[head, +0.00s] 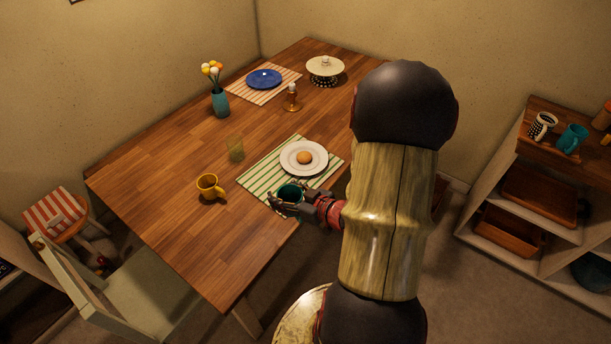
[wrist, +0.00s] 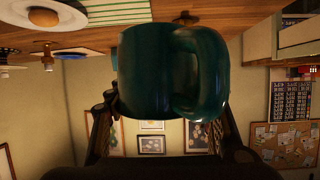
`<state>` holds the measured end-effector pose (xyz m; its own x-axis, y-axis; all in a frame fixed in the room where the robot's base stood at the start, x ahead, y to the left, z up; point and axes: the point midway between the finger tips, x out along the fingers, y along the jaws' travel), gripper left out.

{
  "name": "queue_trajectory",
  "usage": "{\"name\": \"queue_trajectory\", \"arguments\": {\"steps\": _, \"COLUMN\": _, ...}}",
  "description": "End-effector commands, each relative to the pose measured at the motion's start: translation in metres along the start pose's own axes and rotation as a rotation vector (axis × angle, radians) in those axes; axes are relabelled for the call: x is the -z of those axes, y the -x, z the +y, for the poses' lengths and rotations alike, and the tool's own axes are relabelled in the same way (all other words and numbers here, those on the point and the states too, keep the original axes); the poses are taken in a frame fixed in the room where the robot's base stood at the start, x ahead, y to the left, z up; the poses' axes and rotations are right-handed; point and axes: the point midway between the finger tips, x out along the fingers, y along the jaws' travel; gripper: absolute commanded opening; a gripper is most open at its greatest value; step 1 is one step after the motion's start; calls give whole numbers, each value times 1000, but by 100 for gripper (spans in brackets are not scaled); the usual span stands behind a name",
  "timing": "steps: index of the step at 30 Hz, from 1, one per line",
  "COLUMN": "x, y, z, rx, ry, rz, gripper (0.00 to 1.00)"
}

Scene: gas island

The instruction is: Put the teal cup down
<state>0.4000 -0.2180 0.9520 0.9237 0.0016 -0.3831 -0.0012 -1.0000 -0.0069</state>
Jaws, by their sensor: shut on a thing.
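The teal cup (head: 290,192) is in my gripper (head: 288,203) at the near edge of the green-striped placemat (head: 262,177). In the wrist view the teal cup (wrist: 160,70) fills the upper middle, between my gripper's fingers (wrist: 165,120), with its handle to the right. My gripper is shut on the cup. The wrist picture appears upside down, with the table at its top. I cannot tell whether the cup's base touches the mat or is just above it.
A white plate (head: 293,163) with a bun lies on the same placemat, close behind the cup. A yellow mug (head: 208,185) and a clear glass (head: 235,149) stand to the left. The wooden table (head: 170,235) is bare at the front left. Another teal mug (head: 571,138) stands on the right shelf.

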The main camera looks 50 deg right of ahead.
Motion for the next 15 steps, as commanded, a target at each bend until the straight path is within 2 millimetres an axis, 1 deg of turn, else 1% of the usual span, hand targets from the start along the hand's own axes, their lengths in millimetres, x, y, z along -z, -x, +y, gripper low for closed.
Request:
{"name": "queue_trajectory", "arguments": {"steps": 2, "x": -1, "y": -8, "z": 4, "rx": 1, "ry": 5, "rz": 2, "gripper": 17}}
{"name": "queue_trajectory", "arguments": {"steps": 5, "x": -4, "y": -27, "z": 14, "rx": 4, "ry": 9, "rz": 2, "gripper": 17}}
{"name": "queue_trajectory", "arguments": {"steps": 14, "x": -10, "y": -91, "z": 50, "rx": 4, "ry": 9, "rz": 3, "gripper": 17}}
{"name": "queue_trajectory", "arguments": {"steps": 15, "x": -18, "y": -98, "z": 53, "rx": 3, "ry": 6, "rz": 1, "gripper": 17}}
